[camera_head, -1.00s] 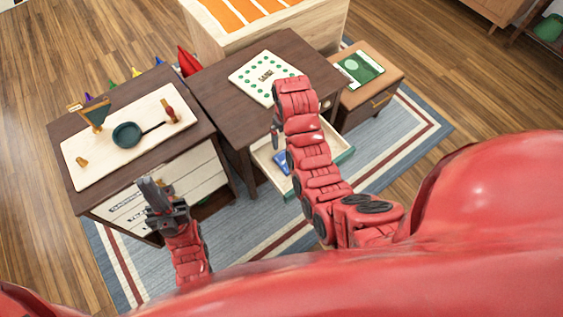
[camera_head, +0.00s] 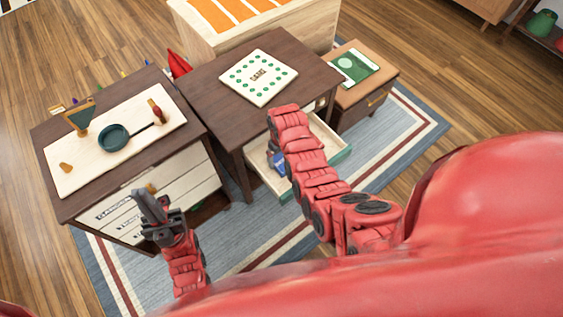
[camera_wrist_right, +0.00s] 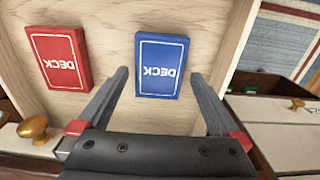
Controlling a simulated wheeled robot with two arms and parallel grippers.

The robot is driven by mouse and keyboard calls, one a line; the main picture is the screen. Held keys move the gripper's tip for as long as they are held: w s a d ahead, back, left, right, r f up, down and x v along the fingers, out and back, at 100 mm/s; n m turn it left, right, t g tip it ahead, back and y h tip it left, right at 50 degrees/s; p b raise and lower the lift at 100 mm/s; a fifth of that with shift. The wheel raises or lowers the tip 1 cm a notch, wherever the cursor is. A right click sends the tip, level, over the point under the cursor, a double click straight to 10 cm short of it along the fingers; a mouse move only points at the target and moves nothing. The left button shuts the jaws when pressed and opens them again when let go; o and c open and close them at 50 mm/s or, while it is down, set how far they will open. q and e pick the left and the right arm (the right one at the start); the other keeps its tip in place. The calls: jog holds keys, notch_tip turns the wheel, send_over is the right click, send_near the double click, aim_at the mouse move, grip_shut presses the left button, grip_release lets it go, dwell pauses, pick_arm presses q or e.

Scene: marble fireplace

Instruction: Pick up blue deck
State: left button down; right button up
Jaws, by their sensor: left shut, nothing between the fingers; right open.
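The blue deck (camera_wrist_right: 161,66) lies flat in the open drawer, its label upside down in the right wrist view. In the head view it shows partly (camera_head: 278,162) beside my right arm. A red deck (camera_wrist_right: 60,58) lies to its left in the right wrist view. My right gripper (camera_wrist_right: 160,85) is open, its two fingers to either side of the blue deck in the picture; I cannot tell whether they touch it. My left gripper (camera_head: 146,194) is shut and empty, in front of the left cabinet's drawers.
The open drawer (camera_head: 343,158) extends from the dark table (camera_head: 210,90), which bears a white board (camera_head: 258,78). The left cabinet (camera_head: 62,207) carries a tray with a dark pan (camera_head: 114,137). A brown side cabinet (camera_head: 384,82) stands right, near the drawer.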

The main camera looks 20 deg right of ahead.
jog(key=shift+f, duration=1.2)
jog(key=c, duration=1.2)
jog(key=shift+r, duration=0.1)
